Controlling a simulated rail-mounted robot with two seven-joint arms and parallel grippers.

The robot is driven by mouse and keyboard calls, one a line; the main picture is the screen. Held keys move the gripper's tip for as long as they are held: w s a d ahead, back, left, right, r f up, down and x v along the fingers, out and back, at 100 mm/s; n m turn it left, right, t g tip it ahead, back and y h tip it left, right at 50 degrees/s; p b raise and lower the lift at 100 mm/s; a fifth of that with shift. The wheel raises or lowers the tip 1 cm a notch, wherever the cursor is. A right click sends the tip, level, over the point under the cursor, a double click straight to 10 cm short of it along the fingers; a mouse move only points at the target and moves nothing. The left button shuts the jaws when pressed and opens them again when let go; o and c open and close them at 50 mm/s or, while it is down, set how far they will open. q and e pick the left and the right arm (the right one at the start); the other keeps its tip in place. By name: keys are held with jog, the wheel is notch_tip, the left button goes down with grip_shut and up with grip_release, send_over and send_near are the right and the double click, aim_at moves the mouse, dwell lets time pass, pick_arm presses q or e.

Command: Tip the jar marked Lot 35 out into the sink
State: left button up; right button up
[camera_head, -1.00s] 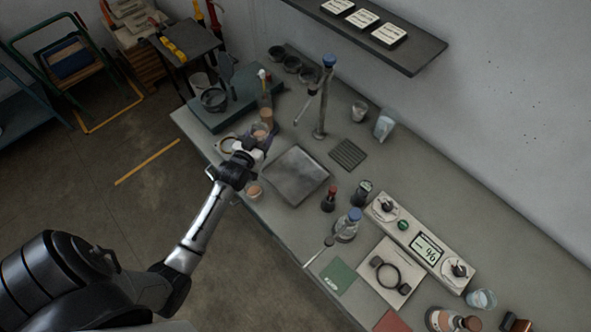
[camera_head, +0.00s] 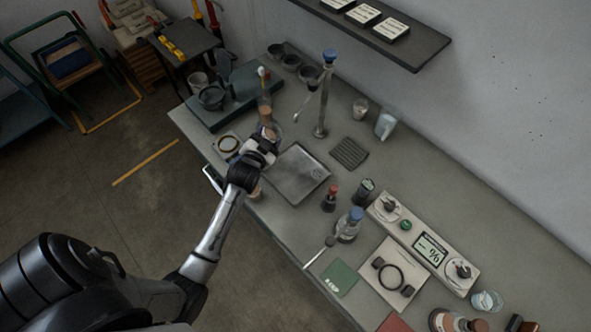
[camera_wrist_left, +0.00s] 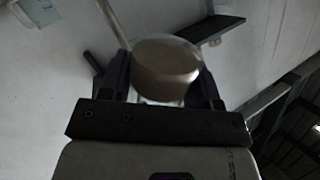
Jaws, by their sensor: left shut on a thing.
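My left gripper (camera_head: 268,136) is shut on a small jar (camera_head: 271,131) with a brownish top or contents, beside the sink's upper left edge. In the left wrist view the jar (camera_wrist_left: 166,68) sits between the two fingers of the left gripper (camera_wrist_left: 163,88); its round tan-brown face shows. No lot marking is readable on it. The sink (camera_head: 300,174) is a shallow grey square basin in the bench, just right of the gripper. A second small jar (camera_head: 255,193) stands left of the sink, partly hidden by my arm. My right gripper is out of view.
A tall tap with a blue top (camera_head: 325,95) rises behind the sink. A brown bottle (camera_head: 265,90) stands behind the gripper. A drain mat (camera_head: 349,153), a red-capped bottle (camera_head: 331,195) and a blue-capped flask (camera_head: 349,225) lie to the right.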

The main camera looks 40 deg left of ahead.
pick_arm(q)
jog(key=shift+w+d+f+m+b, duration=0.2)
jog(key=shift+d+f+m+b, duration=0.35)
jog(key=shift+b, duration=0.3)
jog(key=shift+f+m, duration=0.1)
jog(key=shift+m, duration=0.15)
jog(key=shift+a, duration=0.1)
jog(key=shift+f+m+y+b, duration=0.1)
jog(key=shift+m+y+b, duration=0.35)
jog(key=shift+b, duration=0.3)
jog(key=shift+f+m+b, duration=0.2)
jog(key=shift+m+b, duration=0.25)
jog(key=shift+b, duration=0.1)
jog(key=shift+f+m+g+b, duration=0.2)
jog(key=shift+m+g+b, duration=0.15)
jog(key=shift+b, duration=0.2)
jog(key=shift+f+b, duration=0.3)
jog(key=shift+b, duration=0.1)
jog(key=shift+f+m, duration=0.15)
jog(key=shift+m, duration=0.1)
